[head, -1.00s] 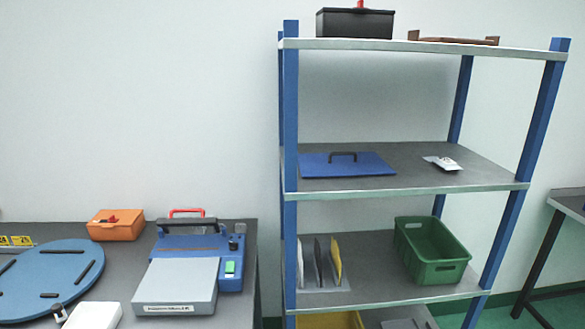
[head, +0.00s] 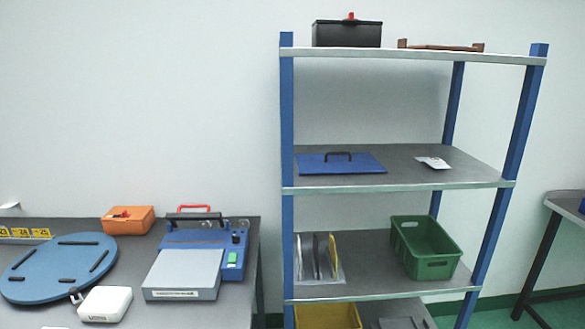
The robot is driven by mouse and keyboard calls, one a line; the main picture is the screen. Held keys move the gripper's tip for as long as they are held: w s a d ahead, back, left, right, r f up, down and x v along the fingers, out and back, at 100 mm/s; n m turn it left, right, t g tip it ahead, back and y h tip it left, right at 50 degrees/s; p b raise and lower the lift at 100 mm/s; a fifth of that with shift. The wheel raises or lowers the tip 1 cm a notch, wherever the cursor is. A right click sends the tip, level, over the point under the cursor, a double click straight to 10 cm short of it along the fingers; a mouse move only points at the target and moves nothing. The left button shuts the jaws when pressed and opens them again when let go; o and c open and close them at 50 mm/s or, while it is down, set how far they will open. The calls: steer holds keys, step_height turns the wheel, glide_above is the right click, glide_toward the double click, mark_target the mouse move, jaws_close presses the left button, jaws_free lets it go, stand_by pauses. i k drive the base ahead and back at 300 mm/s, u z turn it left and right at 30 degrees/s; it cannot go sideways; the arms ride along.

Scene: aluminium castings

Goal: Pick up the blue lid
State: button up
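The blue lid (head: 318,166) is a flat blue plate with a black arched handle (head: 338,155) on top. It lies flat on the second shelf from the top of the rack, toward the left post. Nothing covers it. My gripper does not show in the head view.
The rack (head: 400,188) has blue posts. A white item (head: 433,163) lies right of the lid. A black box (head: 347,34) stands on the top shelf. Below are a green crate (head: 426,249) and a yellow bin (head: 328,316). A table (head: 250,245) at left holds a blue machine (head: 220,238).

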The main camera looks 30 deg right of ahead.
mark_target(330, 162)
steer(key=z, duration=0.05)
steer(key=k, duration=0.25)
steer(key=u, duration=1.5)
steer(key=k, duration=0.65)
steer(key=z, duration=0.45)
steer(key=i, duration=1.7)
steer(key=u, duration=0.35)
